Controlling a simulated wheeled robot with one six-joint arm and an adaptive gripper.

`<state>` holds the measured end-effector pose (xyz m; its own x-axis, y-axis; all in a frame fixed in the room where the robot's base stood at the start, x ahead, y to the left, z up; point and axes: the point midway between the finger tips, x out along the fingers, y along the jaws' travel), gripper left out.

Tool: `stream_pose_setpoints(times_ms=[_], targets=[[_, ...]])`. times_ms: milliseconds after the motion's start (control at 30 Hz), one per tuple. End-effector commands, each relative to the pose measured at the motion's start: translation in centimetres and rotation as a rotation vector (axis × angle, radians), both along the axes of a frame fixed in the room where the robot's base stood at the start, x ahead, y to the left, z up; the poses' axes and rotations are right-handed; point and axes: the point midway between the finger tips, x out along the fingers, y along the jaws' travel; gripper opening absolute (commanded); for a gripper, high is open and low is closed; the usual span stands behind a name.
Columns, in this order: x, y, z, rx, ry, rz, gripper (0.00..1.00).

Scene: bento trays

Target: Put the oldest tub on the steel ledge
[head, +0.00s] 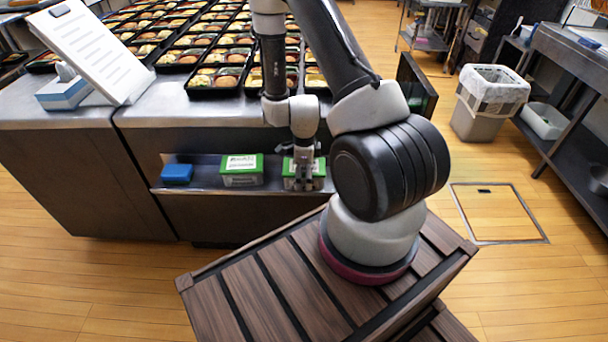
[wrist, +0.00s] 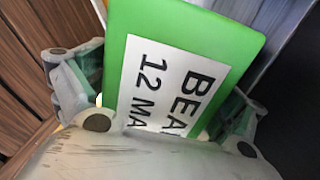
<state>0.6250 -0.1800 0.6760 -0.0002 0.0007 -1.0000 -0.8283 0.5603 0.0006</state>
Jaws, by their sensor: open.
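Two green tubs with white labels stand on the steel ledge (head: 207,179) at the front of the counter. The left green tub (head: 242,179) stands clear of my gripper; its label is too small to read. My gripper (head: 303,165) is at the right green tub (head: 290,183) and partly hides it. In the wrist view, this tub (wrist: 185,25) lies between my open fingers, its label reading "BEA…" and "12 MA…", the rest cut off. A finger shows on each side of it; I cannot tell whether they touch it.
A blue box (head: 177,173) sits at the ledge's left end. Above, the counter (head: 190,112) holds many bento trays (head: 215,78) and a white clipboard sheet (head: 90,45) on a stand. A lined bin (head: 490,100) and a steel bench stand at the right. Open floor lies left.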

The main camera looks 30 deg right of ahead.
Motion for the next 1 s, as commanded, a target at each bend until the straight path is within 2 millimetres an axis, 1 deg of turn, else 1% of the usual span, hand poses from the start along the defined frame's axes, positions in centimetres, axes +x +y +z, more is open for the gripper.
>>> stream_pose_setpoints(times_ms=[133, 267, 400, 533, 700, 1000], targets=[[0.0, 0.0, 1.1, 0.0, -0.001, 0.002, 0.96], [0.0, 0.0, 2.7, 0.0, -0.001, 0.004, 0.96], [0.1, 0.0, 5.3, -0.001, -0.004, 0.002, 0.96], [0.1, 0.0, 6.9, -0.001, -0.003, 0.001, 0.96], [0.0, 0.0, 7.7, -0.001, 0.001, 0.001, 0.96], [0.0, 0.0, 7.7, -0.001, 0.001, 0.001, 0.96]])
